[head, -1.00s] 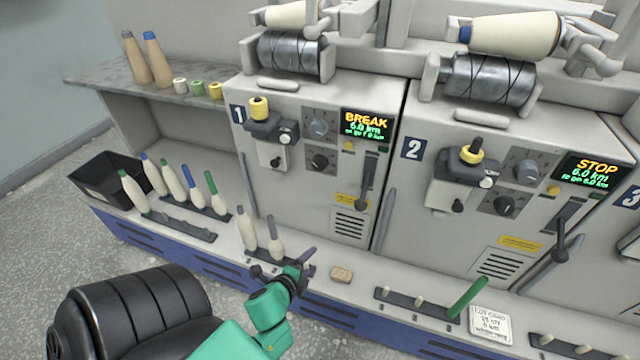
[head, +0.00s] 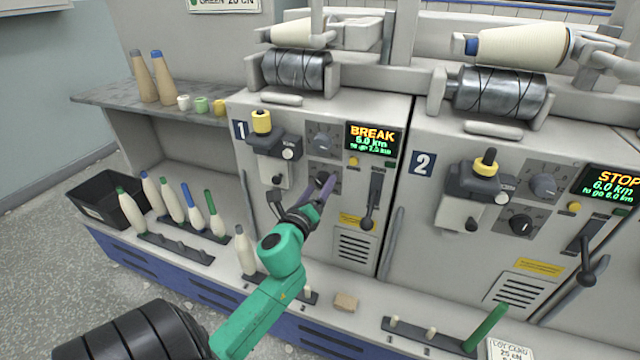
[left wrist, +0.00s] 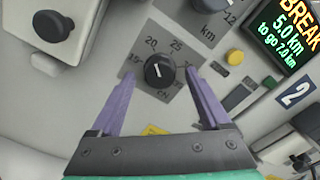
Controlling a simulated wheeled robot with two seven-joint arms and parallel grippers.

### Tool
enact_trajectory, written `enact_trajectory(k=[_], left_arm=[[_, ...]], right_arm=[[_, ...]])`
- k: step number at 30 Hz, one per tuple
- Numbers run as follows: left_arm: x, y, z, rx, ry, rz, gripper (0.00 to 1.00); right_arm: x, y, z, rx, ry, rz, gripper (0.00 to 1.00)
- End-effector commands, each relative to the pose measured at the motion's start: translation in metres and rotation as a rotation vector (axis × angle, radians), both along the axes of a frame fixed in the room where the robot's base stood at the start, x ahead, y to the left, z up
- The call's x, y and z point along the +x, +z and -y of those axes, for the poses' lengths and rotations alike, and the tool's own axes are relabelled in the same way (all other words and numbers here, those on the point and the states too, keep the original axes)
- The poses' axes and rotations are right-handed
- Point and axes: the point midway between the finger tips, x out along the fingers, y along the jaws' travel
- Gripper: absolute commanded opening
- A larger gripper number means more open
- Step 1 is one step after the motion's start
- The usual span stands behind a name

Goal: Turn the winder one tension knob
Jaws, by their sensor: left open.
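Winder one (head: 238,130) has a dark lower knob (left wrist: 159,70) on a grey dial plate marked 15, 20, 25 and cN. In the left wrist view the knob lies between the two purple fingers of my left gripper (left wrist: 160,80), with a gap on each side. Its white mark points roughly up, near the 20. In the head view my left gripper (head: 320,188) is open in front of this knob and partly hides it. I cannot tell how far the fingertips are from the panel. My right gripper is not in view.
A km knob (head: 323,140) sits above, beside the display (head: 373,138) reading BREAK. A lever (head: 371,200) hangs to the right. The yellow-topped unit (head: 270,140) juts out at left. Bobbins (head: 243,250) and a small tan block (head: 346,302) stand on the ledge below.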

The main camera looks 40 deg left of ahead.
Motion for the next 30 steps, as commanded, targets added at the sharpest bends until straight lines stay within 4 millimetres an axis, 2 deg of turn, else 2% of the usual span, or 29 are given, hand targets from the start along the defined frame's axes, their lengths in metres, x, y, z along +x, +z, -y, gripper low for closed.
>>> enact_trajectory(k=[3, 10, 11, 15, 17, 30], left_arm=[[0.0095, 0.0002, -0.0036, -0.001, 0.001, 0.001, 0.80], [0.0107, -0.0003, -0.0040, -0.001, 0.001, 0.000, 0.80], [0.0107, -0.0003, -0.0040, -0.001, 0.001, 0.000, 0.73], [0.0105, -0.0003, -0.0039, -0.001, 0.001, 0.000, 0.19], [0.0104, -0.0004, -0.0038, -0.002, 0.001, 0.000, 0.00], [0.0103, -0.0001, -0.0038, -0.079, 0.000, 0.026, 0.00]], right_arm=[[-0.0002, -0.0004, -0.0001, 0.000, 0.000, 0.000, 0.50], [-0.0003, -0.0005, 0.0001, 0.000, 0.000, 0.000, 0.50], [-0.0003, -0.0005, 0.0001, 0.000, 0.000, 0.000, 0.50], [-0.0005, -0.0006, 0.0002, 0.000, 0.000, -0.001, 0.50], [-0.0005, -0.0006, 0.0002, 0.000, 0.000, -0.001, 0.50], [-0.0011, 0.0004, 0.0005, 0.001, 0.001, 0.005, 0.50]])
